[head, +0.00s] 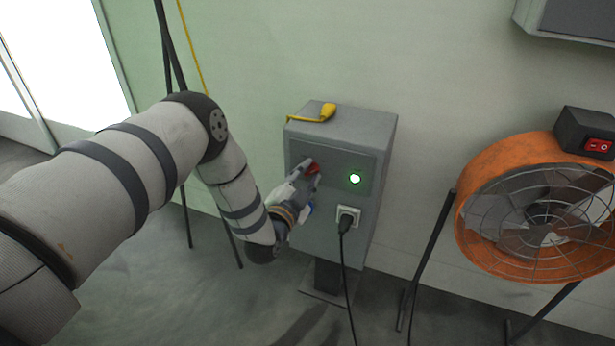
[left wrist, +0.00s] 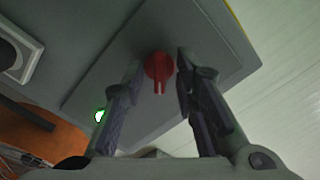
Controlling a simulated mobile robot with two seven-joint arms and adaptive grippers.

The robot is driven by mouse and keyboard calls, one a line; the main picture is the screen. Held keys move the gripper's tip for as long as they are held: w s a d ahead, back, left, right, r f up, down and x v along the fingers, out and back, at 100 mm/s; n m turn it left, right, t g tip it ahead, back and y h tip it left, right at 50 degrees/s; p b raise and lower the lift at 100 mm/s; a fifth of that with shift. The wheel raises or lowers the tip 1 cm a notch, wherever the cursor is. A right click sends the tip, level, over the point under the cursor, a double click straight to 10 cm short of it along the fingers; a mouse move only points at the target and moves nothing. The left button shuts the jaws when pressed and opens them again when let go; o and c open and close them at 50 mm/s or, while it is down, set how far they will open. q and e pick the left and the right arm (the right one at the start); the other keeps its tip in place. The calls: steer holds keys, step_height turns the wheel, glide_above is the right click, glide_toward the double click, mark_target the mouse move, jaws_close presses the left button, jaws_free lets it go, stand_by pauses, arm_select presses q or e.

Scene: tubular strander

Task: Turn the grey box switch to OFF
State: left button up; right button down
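The grey box (head: 335,240) stands on a post against the wall. Its red rotary switch (head: 313,169) is on the upper left of the front face, partly hidden by my left gripper (head: 308,172) in the head view. In the left wrist view the red switch (left wrist: 158,72) lies between the two fingertips of my left gripper (left wrist: 160,68). The fingers are apart, with a gap on the left side and the right fingertip close to the knob; contact cannot be told. A green lamp (head: 354,178) is lit to the right of the switch. My right gripper is not in view.
A black plug sits in the white socket (head: 347,216) below the lamp, its cable hanging down. A yellow object (head: 326,112) lies on the box top. An orange fan (head: 515,160) with a red switch (head: 598,146) stands at the right.

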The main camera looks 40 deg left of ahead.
arm_select(q)
jaws_close()
steer(key=shift+n, duration=0.3)
steer(key=n, duration=0.7)
steer(key=shift+n+p, duration=0.35)
steer(key=shift+n, duration=0.05)
steer(key=n, duration=0.4)
steer(key=shift+d+f, duration=0.1)
steer(key=n, duration=0.5)
steer(key=shift+n, duration=0.3)
steer(key=shift+o, duration=1.3)
jaws_free()
